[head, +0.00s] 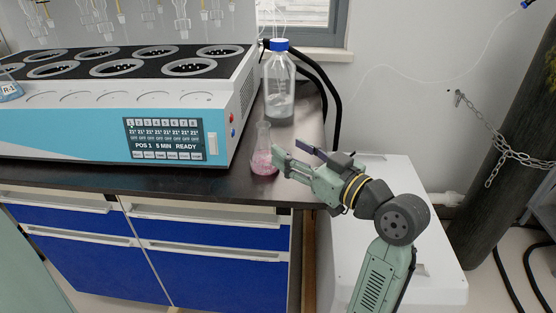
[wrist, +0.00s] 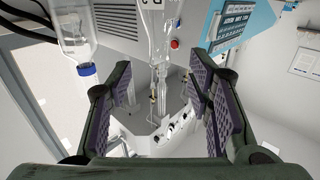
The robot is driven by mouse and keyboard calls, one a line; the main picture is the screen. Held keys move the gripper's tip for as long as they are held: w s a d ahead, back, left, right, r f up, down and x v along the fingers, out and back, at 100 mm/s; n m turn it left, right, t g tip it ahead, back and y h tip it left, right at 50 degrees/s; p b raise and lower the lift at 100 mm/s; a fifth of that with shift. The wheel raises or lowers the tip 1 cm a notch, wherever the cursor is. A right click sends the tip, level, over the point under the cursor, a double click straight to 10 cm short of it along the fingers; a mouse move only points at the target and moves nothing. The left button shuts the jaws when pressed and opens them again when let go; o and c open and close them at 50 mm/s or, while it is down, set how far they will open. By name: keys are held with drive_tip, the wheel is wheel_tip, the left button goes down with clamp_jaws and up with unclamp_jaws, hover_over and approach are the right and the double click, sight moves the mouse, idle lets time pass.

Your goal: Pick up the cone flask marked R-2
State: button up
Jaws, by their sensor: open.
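A glass cone flask (head: 264,160) with pink liquid stands upright on the dark bench top near its right end, beside the distiller. No mark is legible on it in the head view. My gripper (head: 289,154) is open just right of this flask, its fingers pointing left towards it. In the wrist view the picture is upside down, and the flask's clear glass (wrist: 156,40) shows at top centre with a partly cut-off dark label. My open gripper (wrist: 162,88) has its two padded fingers on either side there, apart from the glass. I cannot tell how far ahead the flask lies.
The distiller (head: 70,133), with a screen and several round wells, fills the bench's left. A flask marked R-1 (head: 9,88) is at its left edge. A blue-capped bottle (head: 280,90) stands behind the pink flask. Right of the bench are a white box (head: 432,235) and a chained cylinder (head: 500,170).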

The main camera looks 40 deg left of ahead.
sight(268, 132)
drive_tip(key=a, duration=0.4)
drive_tip(key=shift+w+a+r+p, duration=0.15)
drive_tip(key=shift+w+a+p, duration=0.1)
drive_tip(key=shift+w+p, duration=0.15)
drive_tip(key=a, duration=0.1)
drive_tip(key=a+p, duration=0.1)
drive_tip(key=a, duration=0.1)
drive_tip(key=w+a+r, duration=0.1)
drive_tip(key=shift+a+p, duration=0.35)
drive_tip(key=shift+p, duration=0.05)
drive_tip(key=shift+a, duration=0.2)
drive_tip(key=shift+w, duration=0.1)
clamp_jaws()
drive_tip(key=shift+d, duration=0.1)
